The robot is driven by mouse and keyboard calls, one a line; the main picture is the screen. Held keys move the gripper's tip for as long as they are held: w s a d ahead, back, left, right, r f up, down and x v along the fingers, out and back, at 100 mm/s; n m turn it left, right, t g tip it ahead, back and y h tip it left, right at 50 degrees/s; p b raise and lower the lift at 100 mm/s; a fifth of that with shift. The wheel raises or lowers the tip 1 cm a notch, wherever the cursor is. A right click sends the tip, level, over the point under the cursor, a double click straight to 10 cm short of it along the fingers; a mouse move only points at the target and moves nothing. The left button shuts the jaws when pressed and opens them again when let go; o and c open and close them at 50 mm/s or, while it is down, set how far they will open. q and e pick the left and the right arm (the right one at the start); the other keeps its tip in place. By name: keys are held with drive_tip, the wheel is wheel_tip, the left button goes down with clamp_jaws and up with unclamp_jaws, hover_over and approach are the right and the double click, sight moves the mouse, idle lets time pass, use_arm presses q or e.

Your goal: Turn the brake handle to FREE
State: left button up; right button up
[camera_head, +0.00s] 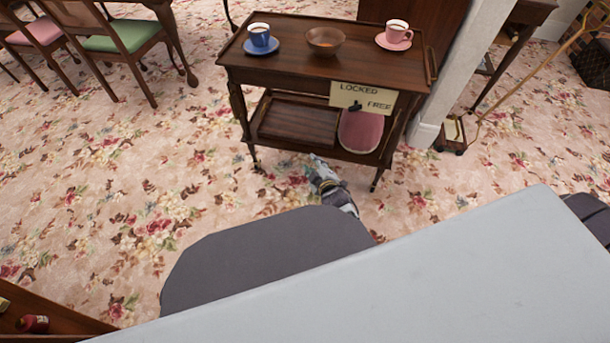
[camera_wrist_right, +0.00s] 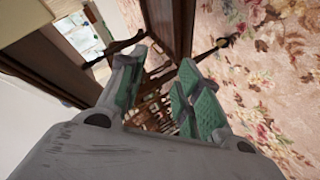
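A cream sign (camera_head: 362,96) on the front of the dark wooden trolley (camera_head: 290,68) reads LOCKED at upper left and FREE at lower right. A small dark brake handle (camera_head: 355,106) shows at the sign's lower middle, left of the word FREE; its exact pointing is too small to tell. My right gripper (camera_head: 318,168) is low in front of the trolley, below and left of the sign, apart from the handle. In the right wrist view its green-padded fingers (camera_wrist_right: 163,85) are spread with nothing between them. The handle cannot be made out there. My left gripper is out of view.
On the trolley top stand a blue cup (camera_head: 259,35), a brown bowl (camera_head: 325,41) and a pink cup (camera_head: 396,32). Chairs (camera_head: 115,42) stand at upper left; a white post (camera_head: 455,75) is right of the trolley. Flowered carpet is open to the left.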

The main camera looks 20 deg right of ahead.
drive_tip(key=shift+s+a+f+m+y+p, duration=0.2)
drive_tip(key=shift+s+a+m+y+p, duration=0.3)
drive_tip(key=shift+m, duration=0.75)
drive_tip(key=shift+s+a+f+m+y+p, duration=0.3)
drive_tip(key=shift+a+m+p, duration=0.2)
drive_tip(key=shift+a+m, duration=0.6)
drive_tip(key=shift+s+a+f+m+y+p, duration=0.1)
drive_tip(key=shift+s+a+m+y+p, duration=0.3)
drive_tip(key=shift+m, duration=1.05)
drive_tip(key=shift+w, duration=0.1)
